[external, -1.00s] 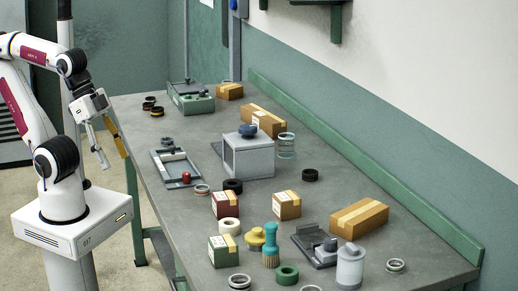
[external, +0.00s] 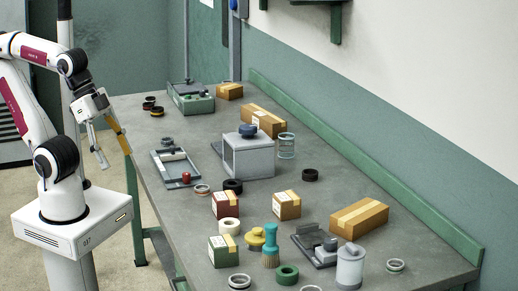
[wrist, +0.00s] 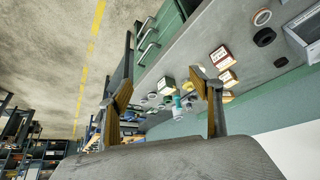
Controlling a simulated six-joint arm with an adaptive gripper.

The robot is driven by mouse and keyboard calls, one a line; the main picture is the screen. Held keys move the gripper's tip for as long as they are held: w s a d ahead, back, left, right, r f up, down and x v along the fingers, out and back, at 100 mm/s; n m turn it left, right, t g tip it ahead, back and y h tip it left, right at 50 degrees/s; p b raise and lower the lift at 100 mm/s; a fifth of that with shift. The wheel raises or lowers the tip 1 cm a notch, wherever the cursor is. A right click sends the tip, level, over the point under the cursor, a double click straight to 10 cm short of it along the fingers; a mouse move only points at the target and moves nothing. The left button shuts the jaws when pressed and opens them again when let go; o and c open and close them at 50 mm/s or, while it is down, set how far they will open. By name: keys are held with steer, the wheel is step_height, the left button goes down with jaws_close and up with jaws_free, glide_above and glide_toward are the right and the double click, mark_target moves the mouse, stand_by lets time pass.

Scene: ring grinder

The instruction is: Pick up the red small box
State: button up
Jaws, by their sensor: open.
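The red small box (external: 225,204) stands upright on the grey bench, with a pale top and a white label. It also shows in the wrist view (wrist: 221,57), beyond the fingers and right of the middle. My gripper (external: 113,160) is open and empty, hanging in the air left of the bench and well away from the box. In the wrist view my gripper's two fingers (wrist: 163,85) are spread wide with nothing between their pads.
A brown box (external: 287,205) stands right of the red one, a green box (external: 222,251) in front. A white roll (external: 229,227) sits close before it, a dark ring (external: 233,186) behind. A grey machine (external: 248,155) stands further back. The bench's left edge lies between gripper and box.

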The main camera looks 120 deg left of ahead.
steer(key=w+a+r+m+t+y, duration=0.2)
steer(key=w+a+t, duration=0.1)
steer(key=w+a, duration=1.05)
steer(key=w+a+r+m+t+y, duration=0.2)
steer(key=w+a+r+t, duration=0.1)
steer(key=w+a, duration=1.1)
step_height(320, 180, down, 11)
steer(key=a+m+h, duration=0.2)
steer(key=m+h, duration=0.2)
steer(key=h, duration=0.3)
steer(key=s+f+h, duration=0.2)
steer(key=s+f, duration=0.1)
steer(key=s, duration=0.1)
steer(key=s+d+f+h, duration=0.1)
steer(key=s+f+h, duration=0.1)
steer(key=s+f, duration=0.1)
steer(key=s+d+f+m+g+h, duration=0.1)
steer(key=s+f+h, duration=0.2)
steer(key=s, duration=0.1)
steer(key=shift+s+f, duration=0.2)
steer(key=shift+s, duration=0.1)
steer(key=shift+s+d+f+h, duration=0.1)
steer(key=shift+s+f+h, duration=0.05)
steer(key=shift+s+h, duration=0.2)
